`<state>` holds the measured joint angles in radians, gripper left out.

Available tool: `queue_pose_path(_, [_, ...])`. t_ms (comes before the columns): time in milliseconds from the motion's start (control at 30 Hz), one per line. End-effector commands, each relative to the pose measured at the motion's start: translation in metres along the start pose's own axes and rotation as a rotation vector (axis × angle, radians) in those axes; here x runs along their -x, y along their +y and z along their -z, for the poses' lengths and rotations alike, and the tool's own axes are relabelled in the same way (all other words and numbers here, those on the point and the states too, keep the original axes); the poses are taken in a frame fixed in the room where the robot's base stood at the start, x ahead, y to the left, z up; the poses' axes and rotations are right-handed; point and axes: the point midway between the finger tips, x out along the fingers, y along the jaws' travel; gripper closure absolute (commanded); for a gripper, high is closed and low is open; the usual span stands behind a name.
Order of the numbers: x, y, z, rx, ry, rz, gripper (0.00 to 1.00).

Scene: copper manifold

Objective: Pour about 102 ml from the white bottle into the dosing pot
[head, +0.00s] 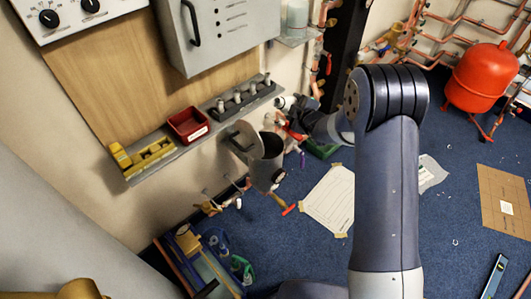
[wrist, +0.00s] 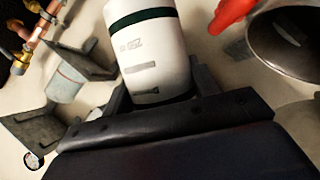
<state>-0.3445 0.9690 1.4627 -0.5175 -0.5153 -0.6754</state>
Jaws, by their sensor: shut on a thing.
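My gripper (wrist: 155,90) is shut on the white bottle (wrist: 152,45), which has a dark green band and small printed marks. In the head view the white bottle (head: 284,102) shows only as a small pale end beside my gripper (head: 298,108), which hides much of it. The dosing pot (head: 266,170) is a grey cylinder with a dark open top, below and left of my gripper. A round grey lid-like plate (head: 240,141) stands tilted beside its mouth. A grey round metal rim (wrist: 293,38), probably the pot, shows at the right of the wrist view, apart from the bottle.
A wall shelf holds a red bin (head: 188,124), yellow blocks (head: 142,156) and a dark rack (head: 232,104) with several small fittings. Copper pipes and a red tank (head: 482,77) stand at right. A box of tools (head: 205,262) is on the floor. A red handle (wrist: 232,12) shows near the bottle.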

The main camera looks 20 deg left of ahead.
Motion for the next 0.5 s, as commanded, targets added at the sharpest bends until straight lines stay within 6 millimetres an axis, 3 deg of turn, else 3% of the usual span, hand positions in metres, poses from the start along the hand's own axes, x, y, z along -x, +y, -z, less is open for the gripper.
queue_pose_path(500, [-0.0075, -0.0108, -0.0101, 0.299, -0.066, -0.130, 0.70])
